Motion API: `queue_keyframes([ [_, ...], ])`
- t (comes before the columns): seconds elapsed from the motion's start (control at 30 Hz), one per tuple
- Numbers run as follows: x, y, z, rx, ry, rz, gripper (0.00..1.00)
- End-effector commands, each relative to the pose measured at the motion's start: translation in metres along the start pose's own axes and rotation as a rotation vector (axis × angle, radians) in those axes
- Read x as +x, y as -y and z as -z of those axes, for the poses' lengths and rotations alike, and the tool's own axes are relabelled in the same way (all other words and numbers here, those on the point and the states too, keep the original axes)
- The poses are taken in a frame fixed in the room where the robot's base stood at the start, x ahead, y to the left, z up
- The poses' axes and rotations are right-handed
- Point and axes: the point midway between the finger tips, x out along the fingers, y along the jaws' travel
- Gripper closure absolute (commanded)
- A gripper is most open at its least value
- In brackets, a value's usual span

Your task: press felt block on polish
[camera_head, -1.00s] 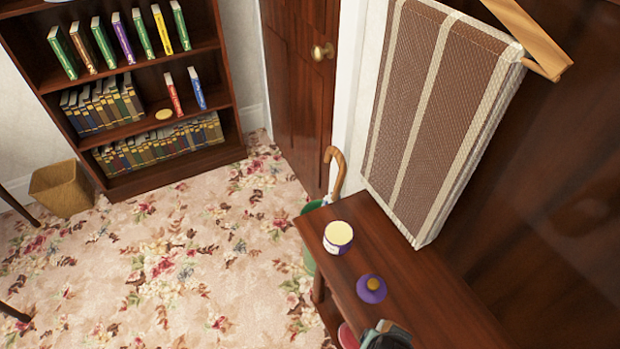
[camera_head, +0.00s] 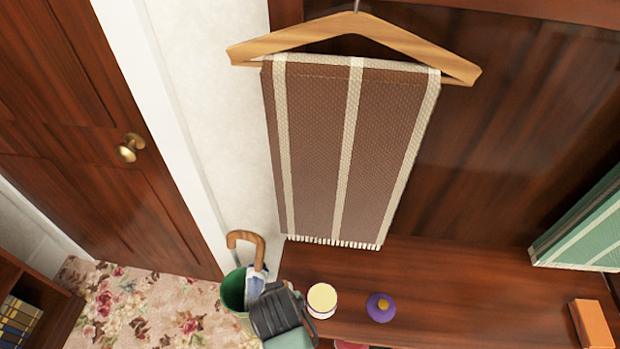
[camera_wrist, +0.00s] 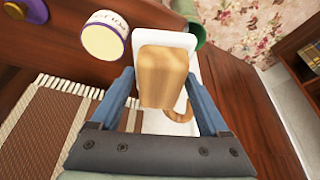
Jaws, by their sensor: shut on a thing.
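My gripper (camera_wrist: 160,84) is shut on the felt block (camera_wrist: 163,62), which has a wooden body and a flat white felt side facing away from me. The open polish tin (camera_head: 322,299) stands upright on the wooden bench, with a pale yellow top and purple at its lower edge. In the wrist view the tin (camera_wrist: 103,40) is just left of the block, with a visible gap. A purple lid with a gold knob (camera_head: 381,307) lies right of the tin.
A green bin (camera_head: 235,290) with a cane-handled umbrella (camera_head: 248,245) stands by the bench's left end. A striped brown cloth (camera_head: 345,150) hangs from a wooden hanger behind the tin. An orange box (camera_head: 590,323) and green cloth (camera_head: 590,230) are at right. The middle bench is clear.

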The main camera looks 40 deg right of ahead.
Motion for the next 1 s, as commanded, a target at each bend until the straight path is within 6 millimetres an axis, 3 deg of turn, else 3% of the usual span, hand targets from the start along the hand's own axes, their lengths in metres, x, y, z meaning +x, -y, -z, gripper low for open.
queue_keyframes([
  [0.03,-0.011,-0.024,0.012,0.081,0.003,-0.033,0.65],
  [0.1,-0.01,-0.052,0.019,0.176,0.002,-0.072,0.65],
  [0.2,-0.009,-0.081,0.023,0.276,0.001,-0.11,0.65],
  [0.3,-0.008,-0.098,0.025,0.333,-0.001,-0.133,0.65],
  [0.57,0.006,-0.104,0.019,0.353,-0.003,-0.141,0.65],
  [1.0,0.047,-0.103,0.002,0.35,-0.003,-0.14,0.65],
])
